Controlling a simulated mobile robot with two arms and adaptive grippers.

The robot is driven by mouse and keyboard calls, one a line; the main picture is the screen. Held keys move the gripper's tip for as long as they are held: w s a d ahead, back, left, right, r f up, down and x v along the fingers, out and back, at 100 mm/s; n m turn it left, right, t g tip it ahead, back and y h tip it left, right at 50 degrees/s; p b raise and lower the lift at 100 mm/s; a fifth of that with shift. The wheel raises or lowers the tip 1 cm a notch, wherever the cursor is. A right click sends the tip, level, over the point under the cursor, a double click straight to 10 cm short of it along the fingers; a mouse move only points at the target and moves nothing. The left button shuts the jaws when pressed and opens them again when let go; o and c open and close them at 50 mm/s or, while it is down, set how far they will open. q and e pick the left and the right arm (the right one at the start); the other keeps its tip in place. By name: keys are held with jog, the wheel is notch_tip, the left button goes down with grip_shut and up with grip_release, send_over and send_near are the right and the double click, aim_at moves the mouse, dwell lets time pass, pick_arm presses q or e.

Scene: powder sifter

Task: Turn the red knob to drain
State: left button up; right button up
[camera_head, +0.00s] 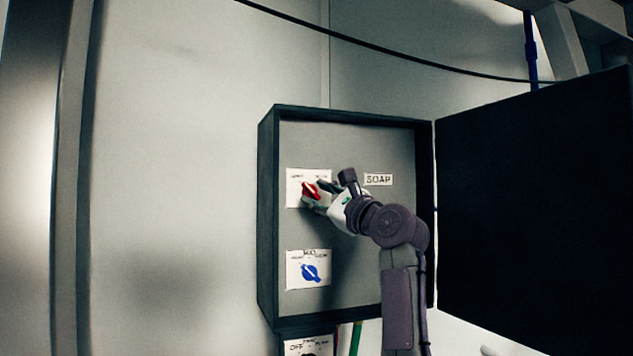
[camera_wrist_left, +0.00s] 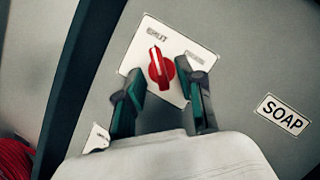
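The red knob (camera_head: 310,191) sits on a white label plate (camera_head: 294,200) at the upper left inside an open wall box. In the left wrist view the red knob (camera_wrist_left: 161,73) has a white pointer line aimed toward the plate's upper-left label, whose text is too blurred to read surely. My left gripper (camera_head: 318,194) is at the knob, reaching in from its right. In the left wrist view its two dark fingers (camera_wrist_left: 160,78) are apart, one on each side of the knob's lower part. I cannot tell whether they touch it. My right gripper is not in view.
A blue knob (camera_head: 310,272) on its own plate is below. A SOAP label (camera_head: 378,180) is to the right. The box's dark door (camera_head: 535,200) stands open at the right. Another plate (camera_head: 296,348) is at the bottom. Bare wall lies left of the box.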

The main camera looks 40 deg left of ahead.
pick_arm(q)
jog(key=shift+w+a+r, duration=0.1)
jog(key=shift+a+r, duration=0.05)
jog(key=shift+a, duration=0.35)
jog(key=shift+d, duration=0.15)
grip_shut()
jog(key=shift+r, duration=0.1)
